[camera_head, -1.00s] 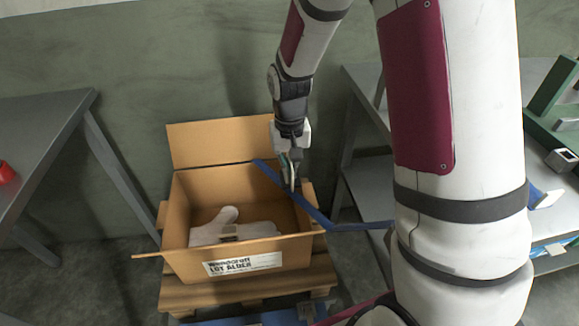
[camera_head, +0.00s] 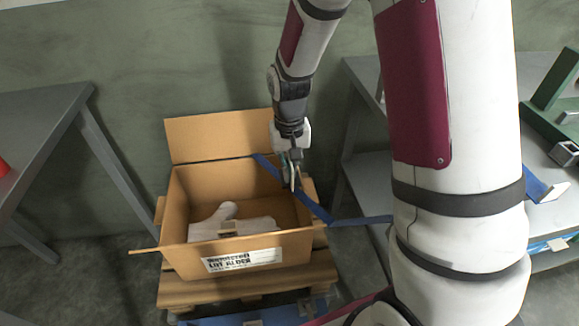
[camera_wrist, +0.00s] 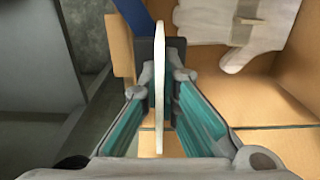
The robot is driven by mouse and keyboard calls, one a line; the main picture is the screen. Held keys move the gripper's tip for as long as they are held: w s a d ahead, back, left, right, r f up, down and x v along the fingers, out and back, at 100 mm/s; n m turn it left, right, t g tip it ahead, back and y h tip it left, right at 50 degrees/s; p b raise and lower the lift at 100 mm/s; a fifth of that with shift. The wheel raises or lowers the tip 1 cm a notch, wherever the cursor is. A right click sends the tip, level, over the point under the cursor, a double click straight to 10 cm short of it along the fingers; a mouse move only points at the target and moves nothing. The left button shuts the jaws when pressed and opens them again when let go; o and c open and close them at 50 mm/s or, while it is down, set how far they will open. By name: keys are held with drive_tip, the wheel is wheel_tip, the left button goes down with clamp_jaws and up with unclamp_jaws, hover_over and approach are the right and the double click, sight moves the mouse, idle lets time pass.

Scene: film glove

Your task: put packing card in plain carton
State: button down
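An open brown carton (camera_head: 181,222) stands on a wooden pallet, its back flap up and a white printed label on its front. My gripper (camera_head: 290,165) is at the carton's right rim. In the wrist view, my gripper (camera_wrist: 160,78) is shut on a thin cream board, which I take for the packing card (camera_wrist: 159,60), seen edge-on between the fingers. In the head view only a pale sliver of the card (camera_head: 293,179) shows below the fingers. I cannot tell whether it touches the rim.
A white glove-shaped piece (camera_head: 228,215) lies inside the carton; it also shows in the wrist view (camera_wrist: 225,30). A blue strip (camera_head: 316,206) runs past the carton's right side. Grey tables stand left (camera_head: 40,105) and right (camera_head: 545,165). The pallet (camera_head: 250,287) lies below.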

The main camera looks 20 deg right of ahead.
wheel_tip(320, 180, down, 13)
drive_tip(key=b, duration=0.9)
drive_tip(key=shift+f, duration=0.15)
drive_tip(key=c, duration=1.7)
unclamp_jaws()
idle(0.4)
wheel_tip(320, 180, up, 11)
drive_tip(key=shift+r, duration=0.5)
idle(0.4)
